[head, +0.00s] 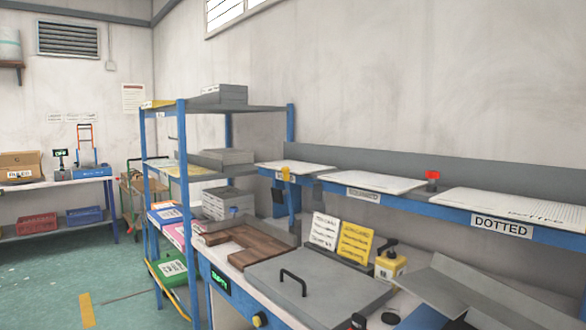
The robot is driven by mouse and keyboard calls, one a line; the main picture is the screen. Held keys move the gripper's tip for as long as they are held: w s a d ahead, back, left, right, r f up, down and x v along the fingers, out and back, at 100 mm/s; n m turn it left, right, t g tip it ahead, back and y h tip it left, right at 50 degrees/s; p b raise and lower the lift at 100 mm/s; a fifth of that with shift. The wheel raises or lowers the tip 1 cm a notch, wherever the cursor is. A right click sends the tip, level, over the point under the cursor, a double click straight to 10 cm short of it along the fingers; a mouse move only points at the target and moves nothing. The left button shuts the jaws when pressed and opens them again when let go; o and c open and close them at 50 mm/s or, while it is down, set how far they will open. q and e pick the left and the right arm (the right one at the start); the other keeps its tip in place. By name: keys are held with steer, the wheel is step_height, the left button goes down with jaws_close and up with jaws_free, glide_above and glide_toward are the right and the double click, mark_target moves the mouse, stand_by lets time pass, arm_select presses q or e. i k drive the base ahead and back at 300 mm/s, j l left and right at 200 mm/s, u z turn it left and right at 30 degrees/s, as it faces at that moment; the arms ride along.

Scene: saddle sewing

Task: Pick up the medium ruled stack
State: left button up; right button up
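No stack that I can read as ruled shows in the head view. Three flat white paper stacks lie in a row on the raised blue-edged shelf: a near one (515,206) above a label reading DOTTED, a middle one (372,182) and a far one (297,167). The labels below the middle and far stacks are too small to read surely. Neither of my grippers can be made out in this view.
A blue rack (183,200) with grey trays stands left of the bench. On the bench are a grey plate with a black handle (293,283), a brown wooden frame (247,243), yellow and white cards (355,243) and a sloped grey tray (475,290). Green floor (60,275) is open at left.

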mark_target(295, 167)
steer(key=j+u, duration=0.1)
steer(key=u, duration=0.5)
steer(key=i+j+u, duration=0.2)
steer(key=j, duration=0.2)
steer(key=j+u, duration=0.2)
steer(key=j, duration=0.15)
steer(key=i+j+u, duration=0.4)
steer(key=j, duration=0.25)
steer(key=i+j+u, duration=0.5)
steer(key=i, duration=0.3)
steer(key=i+z, duration=0.3)
steer(key=i, duration=0.2)
steer(key=i+j+z, duration=0.1)
steer(key=i+z, duration=0.2)
steer(key=i, duration=0.2)
steer(key=i+z, duration=0.35)
steer(key=z, duration=0.15)
steer(key=i+j+z, duration=0.1)
steer(key=i+z, duration=0.5)
steer(key=z, duration=0.3)
steer(key=i+z, duration=0.1)
steer(key=z, duration=0.25)
steer(key=i+j+z, duration=0.1)
steer(key=z, duration=0.3)
